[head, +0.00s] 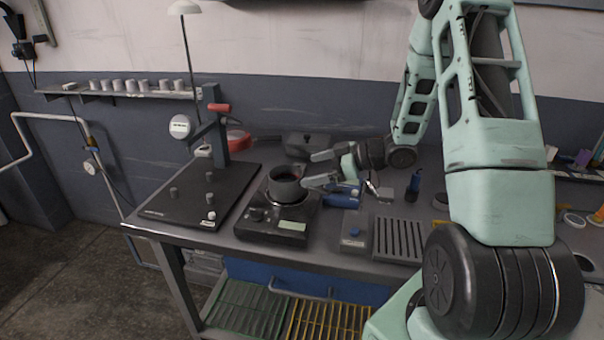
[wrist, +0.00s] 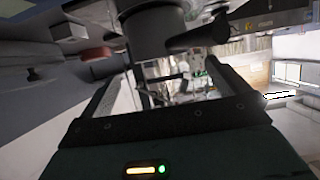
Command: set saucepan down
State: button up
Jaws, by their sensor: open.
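The dark grey saucepan (head: 286,189) stands upright on the round top of a black hotplate (head: 262,224) in the head view. In the wrist view, which is tilted, the saucepan (wrist: 150,38) is close at the top, with a dark handle-like bar (wrist: 200,36) reaching right from it. My gripper (head: 314,169) is just right of the saucepan, its two fingers spread apart. In the wrist view my gripper (wrist: 168,75) shows nothing clearly held between its fingers. I cannot tell whether a fingertip touches the saucepan.
A black board (head: 185,205) with several small pegs lies left of the hotplate. A grey slotted tray (head: 400,240) and a small grey box (head: 356,232) are to the right. A dark case (head: 306,144) and a red round item (head: 238,139) stand behind.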

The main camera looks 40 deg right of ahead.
jog(key=v, duration=0.6)
jog(key=shift+s+d, duration=0.2)
jog(key=shift+s, duration=0.1)
jog(key=shift+r, duration=0.15)
